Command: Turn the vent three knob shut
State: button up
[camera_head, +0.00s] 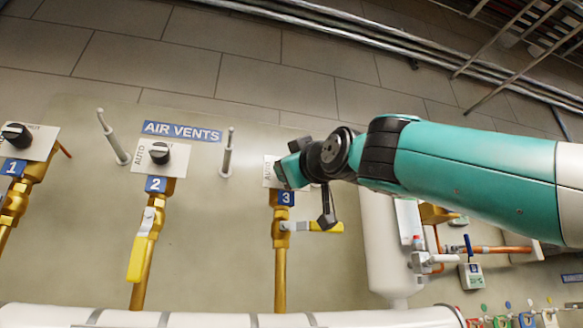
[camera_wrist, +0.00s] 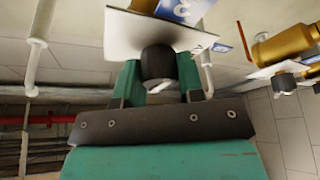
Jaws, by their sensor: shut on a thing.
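The vent three knob (camera_wrist: 158,62) is a black round knob on a white plate (camera_wrist: 122,32), shown in the wrist view. My gripper (camera_wrist: 159,72) is shut on this knob, with one teal finger on each side of it. In the head view my gripper (camera_head: 291,168) covers the knob. The knob's pointer direction cannot be told.
The vent two knob (camera_head: 159,153) and vent one knob (camera_head: 16,135) are to the left. Grey pegs (camera_head: 227,152) (camera_head: 113,138) stick out from the panel. A white cylinder (camera_head: 385,245) stands at right.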

jog(key=o, duration=0.9)
jog(key=b+v, duration=0.9)
jog(key=v, duration=0.8)
jog(key=shift+s+f, duration=0.1)
jog(key=shift+s, duration=0.1)
